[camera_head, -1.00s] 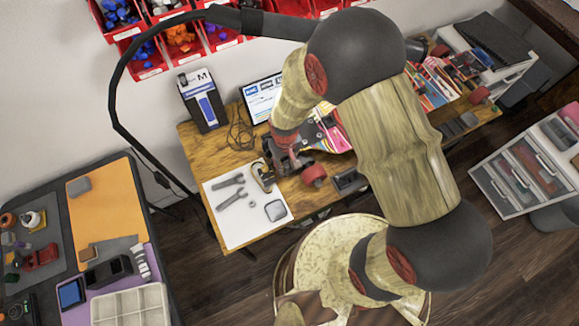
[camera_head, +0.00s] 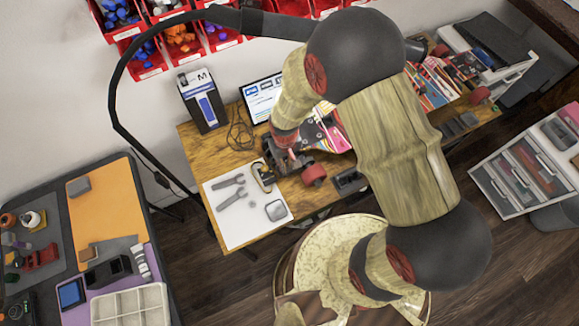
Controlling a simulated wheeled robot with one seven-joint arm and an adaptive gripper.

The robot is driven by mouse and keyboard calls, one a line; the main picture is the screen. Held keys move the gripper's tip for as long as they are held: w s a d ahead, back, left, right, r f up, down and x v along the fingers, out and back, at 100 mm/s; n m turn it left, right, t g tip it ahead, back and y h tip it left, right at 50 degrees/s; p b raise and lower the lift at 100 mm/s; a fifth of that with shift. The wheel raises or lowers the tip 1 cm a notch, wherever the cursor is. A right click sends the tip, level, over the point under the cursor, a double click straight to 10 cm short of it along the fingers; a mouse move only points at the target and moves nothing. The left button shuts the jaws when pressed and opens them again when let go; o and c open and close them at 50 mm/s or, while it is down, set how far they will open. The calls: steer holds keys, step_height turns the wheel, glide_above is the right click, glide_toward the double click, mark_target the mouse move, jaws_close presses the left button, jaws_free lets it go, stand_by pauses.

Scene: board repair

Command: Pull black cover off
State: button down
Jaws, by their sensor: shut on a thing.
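My gripper (camera_head: 279,157) is at the left end of a colourful skateboard (camera_head: 328,136) on the wooden workbench. It is shut on a dark part at that end, which I take to be the black cover (camera_head: 270,150). The cover is small and partly hidden by my gripper and wrist. I cannot tell whether it is still touching the board. A red wheel (camera_head: 314,174) shows just right of my gripper. My arm hides much of the board's middle.
A white mat (camera_head: 240,212) with wrenches lies left of the gripper. A black-and-white box (camera_head: 203,102) and a screen (camera_head: 262,97) stand behind. A black lamp arm (camera_head: 118,105) arches at left. A side table with an orange mat (camera_head: 98,196) is at lower left.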

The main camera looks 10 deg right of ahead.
steer(key=shift+r, duration=0.1)
steer(key=shift+r+p, duration=1.75)
steer(key=shift+r, duration=0.65)
step_height(320, 180, up, 7)
steer(key=p, duration=0.4)
steer(key=shift+p, duration=0.4)
